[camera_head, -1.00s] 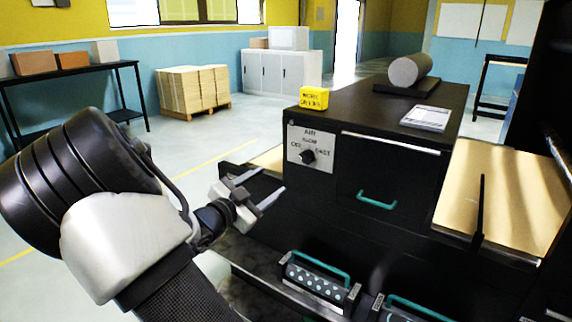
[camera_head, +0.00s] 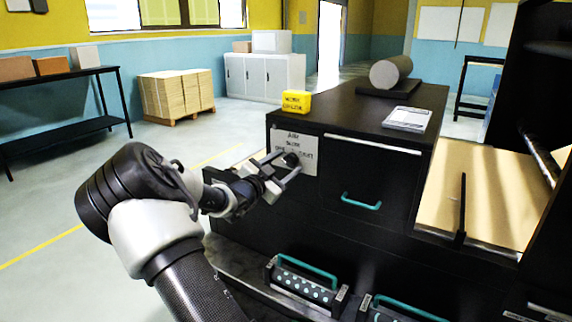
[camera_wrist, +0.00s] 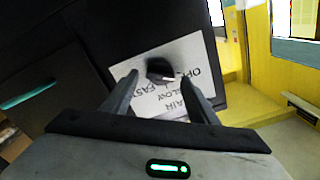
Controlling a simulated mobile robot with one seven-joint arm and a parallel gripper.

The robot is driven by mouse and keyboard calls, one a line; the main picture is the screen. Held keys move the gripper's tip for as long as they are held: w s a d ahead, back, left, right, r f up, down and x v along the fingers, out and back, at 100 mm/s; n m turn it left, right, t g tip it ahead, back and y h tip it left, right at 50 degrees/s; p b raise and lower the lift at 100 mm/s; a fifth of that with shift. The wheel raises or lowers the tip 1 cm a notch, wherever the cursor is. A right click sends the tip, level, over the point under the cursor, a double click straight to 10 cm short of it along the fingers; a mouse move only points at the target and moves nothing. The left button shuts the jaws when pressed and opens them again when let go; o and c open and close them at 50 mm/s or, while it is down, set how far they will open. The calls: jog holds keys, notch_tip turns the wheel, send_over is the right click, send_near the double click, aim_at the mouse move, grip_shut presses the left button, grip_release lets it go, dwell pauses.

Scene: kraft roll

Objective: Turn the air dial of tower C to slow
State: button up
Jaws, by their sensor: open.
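The air dial (camera_head: 291,160) is a black knob on a white label plate (camera_head: 307,140) on the front of the black cabinet. In the wrist view the plate (camera_wrist: 145,101) appears upside down with AIR, SLOW, OFF and FAST, and the black knob (camera_wrist: 159,69) carries a white pointer mark aimed to the right of that picture, near OFF. My gripper (camera_head: 287,169) is open, its fingers reaching toward the plate on either side of the knob. In the wrist view the fingers (camera_wrist: 158,93) are spread with the knob between and just beyond their tips. I cannot tell whether they touch it.
A yellow block (camera_head: 296,101) with lettering, a pad of paper (camera_head: 407,119) and a grey roll (camera_head: 391,70) are on the cabinet top. A drawer with a teal handle (camera_head: 361,201) is right of the dial. Teal-handled racks (camera_head: 303,283) stand below.

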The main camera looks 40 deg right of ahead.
jog(key=shift+w+d, duration=0.15)
jog(key=shift+d, duration=0.2)
jog(key=c, duration=1)
jog(key=shift+f, duration=0.1)
jog(key=shift+c, duration=0.2)
